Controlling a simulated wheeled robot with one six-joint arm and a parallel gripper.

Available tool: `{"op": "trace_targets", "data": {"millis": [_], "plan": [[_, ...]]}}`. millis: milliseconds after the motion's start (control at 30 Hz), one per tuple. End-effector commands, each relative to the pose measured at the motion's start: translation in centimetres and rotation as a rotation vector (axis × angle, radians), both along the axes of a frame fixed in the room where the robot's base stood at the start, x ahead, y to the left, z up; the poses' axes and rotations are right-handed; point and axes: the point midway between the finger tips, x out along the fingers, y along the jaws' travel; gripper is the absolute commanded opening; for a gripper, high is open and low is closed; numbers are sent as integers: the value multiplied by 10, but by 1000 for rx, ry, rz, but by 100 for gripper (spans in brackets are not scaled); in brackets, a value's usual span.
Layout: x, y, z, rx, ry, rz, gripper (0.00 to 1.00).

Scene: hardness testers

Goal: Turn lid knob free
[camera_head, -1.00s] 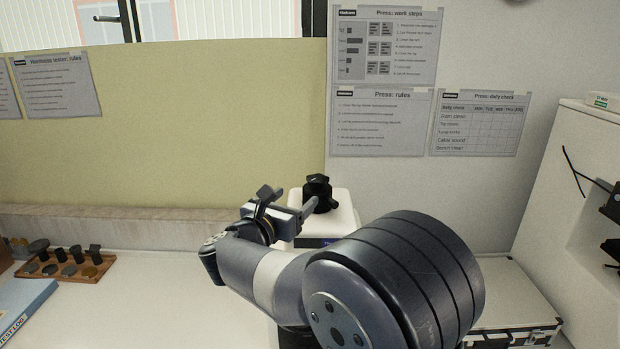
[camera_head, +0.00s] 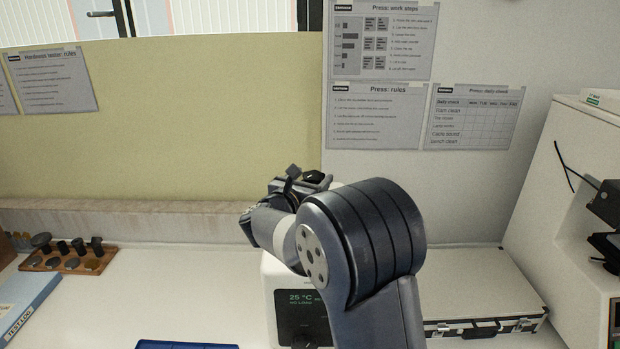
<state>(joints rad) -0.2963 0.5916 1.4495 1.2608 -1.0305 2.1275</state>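The white press (camera_head: 273,285) stands on the bench behind and under my arm, with a dark front panel reading "25 °C" and "NO LOAD". The black lid knob (camera_head: 315,175) on its top is mostly hidden; only a dark upper part shows just behind my gripper. My gripper (camera_head: 304,182) is at the knob's height, over the top of the press. Its fingers overlap the knob in the picture, and I cannot tell whether they touch or grip it. My arm hides the right side of the press and most of its lid.
A wooden rack (camera_head: 68,262) with several dark metal pieces and a blue test log (camera_head: 28,305) lie at the left. A blue tray (camera_head: 186,345) shows at the front edge. A silver case (camera_head: 475,290) is at the right, beside a white machine (camera_head: 550,190).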

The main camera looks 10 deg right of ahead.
Motion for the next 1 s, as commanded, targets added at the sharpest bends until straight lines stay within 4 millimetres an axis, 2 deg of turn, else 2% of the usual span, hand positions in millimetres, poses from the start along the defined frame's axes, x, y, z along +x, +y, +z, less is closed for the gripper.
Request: {"op": "trace_targets", "data": {"millis": [67, 500, 1000], "plan": [[0, 0, 0, 0, 0, 0, 61], [0, 0, 0, 0, 0, 0, 25], [-1, -3, -6, 5, -4, 75, 24]]}}
